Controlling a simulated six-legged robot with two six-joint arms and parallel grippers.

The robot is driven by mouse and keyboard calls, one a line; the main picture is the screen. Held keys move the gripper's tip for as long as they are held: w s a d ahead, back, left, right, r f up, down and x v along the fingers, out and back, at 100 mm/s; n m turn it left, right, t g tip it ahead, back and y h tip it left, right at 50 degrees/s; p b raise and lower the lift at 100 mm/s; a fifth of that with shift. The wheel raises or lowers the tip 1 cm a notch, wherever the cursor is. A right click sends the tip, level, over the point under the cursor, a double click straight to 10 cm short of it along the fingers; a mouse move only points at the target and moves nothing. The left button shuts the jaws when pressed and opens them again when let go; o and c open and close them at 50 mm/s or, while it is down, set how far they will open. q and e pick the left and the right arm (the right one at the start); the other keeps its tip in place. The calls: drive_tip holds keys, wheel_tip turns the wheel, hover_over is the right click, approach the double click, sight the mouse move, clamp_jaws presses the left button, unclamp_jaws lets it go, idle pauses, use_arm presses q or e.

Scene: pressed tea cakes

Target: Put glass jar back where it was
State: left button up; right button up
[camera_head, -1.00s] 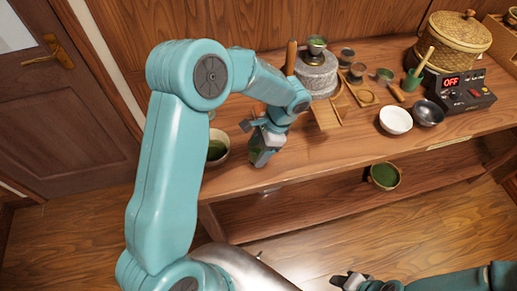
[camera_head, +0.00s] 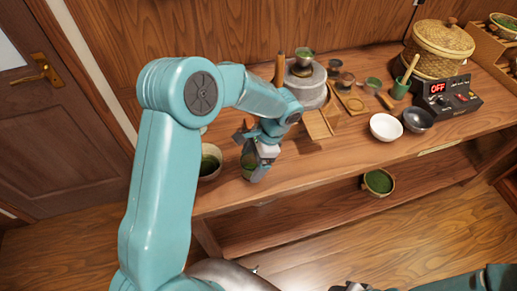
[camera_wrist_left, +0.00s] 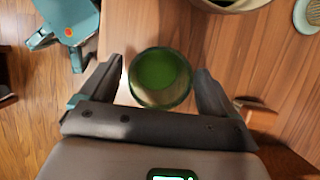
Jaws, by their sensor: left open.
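The glass jar (camera_head: 248,160) with green contents stands near the front edge of the wooden table (camera_head: 330,152), partly hidden by my left gripper in the head view. In the left wrist view, the jar (camera_wrist_left: 160,78) appears as a round green-filled vessel between the two fingers. My left gripper (camera_head: 258,168) is open, with a finger on each side of the jar; gaps show beside it. The tip of my right gripper (camera_head: 350,287) shows at the bottom edge of the head view, largely cut off.
A bowl of green tea (camera_head: 209,161) stands close left of the jar. A stone mill (camera_head: 306,86), white bowl (camera_head: 385,127), dark bowl (camera_head: 418,119), heater box (camera_head: 445,97) and steamer basket (camera_head: 439,46) stand to the right. Another green-filled bowl (camera_head: 378,182) sits on the lower shelf.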

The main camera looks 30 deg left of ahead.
use_arm(q)
drive_tip(key=v, duration=1.1)
drive_tip(key=shift+b, duration=0.4)
drive_tip(key=shift+s, duration=0.2)
